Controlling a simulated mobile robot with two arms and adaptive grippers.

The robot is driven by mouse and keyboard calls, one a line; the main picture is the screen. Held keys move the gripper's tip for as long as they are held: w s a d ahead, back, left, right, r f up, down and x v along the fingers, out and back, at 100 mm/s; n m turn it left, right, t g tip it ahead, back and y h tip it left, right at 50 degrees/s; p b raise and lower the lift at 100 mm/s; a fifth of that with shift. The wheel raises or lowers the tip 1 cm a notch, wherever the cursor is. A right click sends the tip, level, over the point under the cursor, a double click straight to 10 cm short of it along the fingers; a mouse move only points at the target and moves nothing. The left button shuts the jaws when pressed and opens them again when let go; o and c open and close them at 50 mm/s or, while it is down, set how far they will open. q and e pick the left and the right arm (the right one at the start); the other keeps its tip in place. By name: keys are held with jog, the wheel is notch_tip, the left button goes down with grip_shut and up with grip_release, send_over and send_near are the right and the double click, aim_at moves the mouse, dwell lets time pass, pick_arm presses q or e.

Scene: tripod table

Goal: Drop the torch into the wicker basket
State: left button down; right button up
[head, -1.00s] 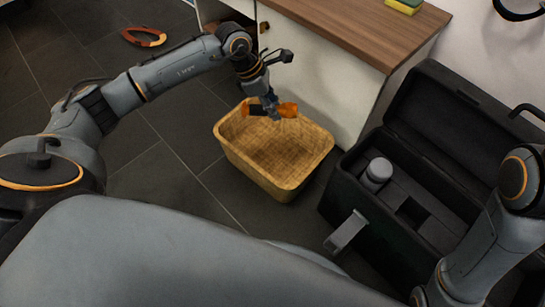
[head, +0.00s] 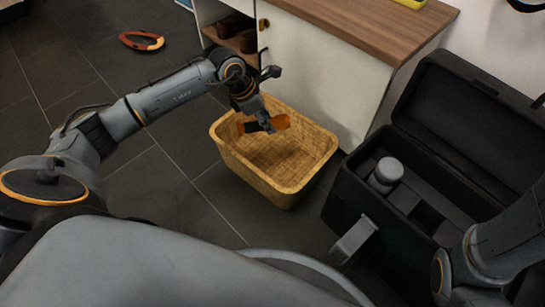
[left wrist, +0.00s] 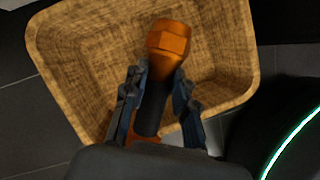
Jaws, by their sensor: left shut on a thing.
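The torch, orange with a dark middle, shows in the head view (head: 280,122) and in the left wrist view (left wrist: 168,45). My left gripper (head: 265,124) is shut on its dark middle; in the left wrist view the two fingers (left wrist: 158,100) lie on either side of it. The wicker basket (head: 262,183), tan and open-topped, stands on the floor. The torch is over the basket's opening, near its back left part; its exact height above the bottom is hard to tell. My right arm shows at the lower right, but its gripper is not in view.
A white cabinet (head: 325,75) with a wooden top stands right behind the basket. An open black case (head: 345,205) with a grey cylinder (head: 386,174) inside stands to the right. An orange ring-like thing (head: 141,41) lies on the floor far left. Dark floor left of the basket is clear.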

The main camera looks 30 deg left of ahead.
pick_arm(q)
jog(key=c, duration=1)
grip_release()
jog(key=v, duration=1.2)
